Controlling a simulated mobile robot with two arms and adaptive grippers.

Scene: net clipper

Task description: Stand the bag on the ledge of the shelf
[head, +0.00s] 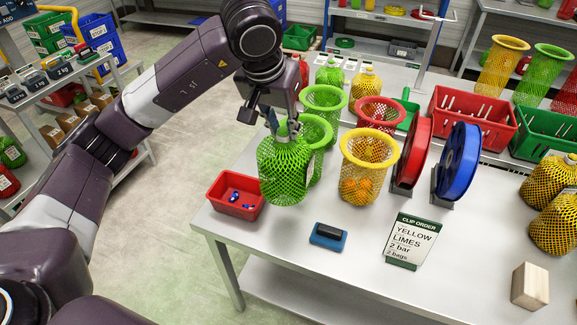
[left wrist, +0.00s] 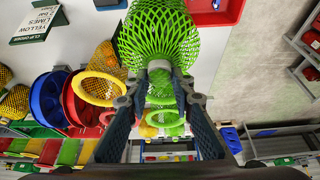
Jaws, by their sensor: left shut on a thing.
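A green net bag (head: 285,172) with green contents hangs from my left gripper (head: 284,128), which is shut on its gathered top. The bag is over the left part of the table, beside the red bin; I cannot tell whether its bottom touches the table. In the left wrist view the bag (left wrist: 158,36) spreads out beyond the closed fingers of the left gripper (left wrist: 160,76). A blue-framed shelf (head: 385,18) stands behind the table, and a grey shelf (head: 110,85) with bins stands at the left. I cannot tell which has the ledge. My right gripper is not in view.
The table (head: 290,235) carries a red bin (head: 235,195), net-covered tubes including a yellow-rimmed one (head: 369,160), a red reel (head: 412,153), a blue reel (head: 458,162), a sign (head: 412,240) and a wooden block (head: 530,285). The front left tabletop is mostly clear.

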